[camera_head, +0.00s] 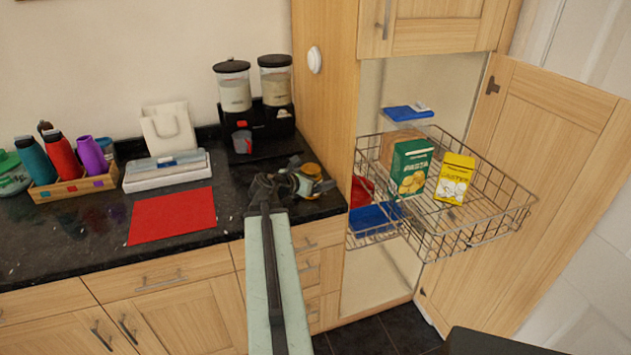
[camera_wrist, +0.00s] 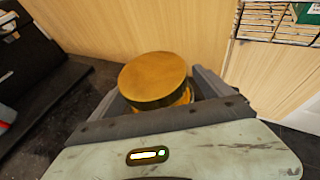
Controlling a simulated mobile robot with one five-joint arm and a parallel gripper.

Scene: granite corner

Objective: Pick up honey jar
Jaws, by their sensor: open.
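The honey jar (camera_head: 312,170) stands at the right end of the dark counter, with its golden lid showing behind my gripper. In the wrist view its round gold lid (camera_wrist: 153,76) fills the middle, with a little amber body below it. My gripper (camera_head: 303,185) is at the jar, near the counter's front right corner. In the wrist view its dark fingers lie to the left and right of the jar, and the jaws are open. The jar's lower part is hidden, and I cannot tell whether a finger touches it.
A black dispenser with two canisters (camera_head: 255,92) stands behind and left. A wooden cabinet side (camera_head: 325,100) rises close on the right. A pulled-out wire basket (camera_head: 480,215) holds green and yellow boxes. A red mat (camera_head: 172,215) lies left on the counter (camera_head: 80,235).

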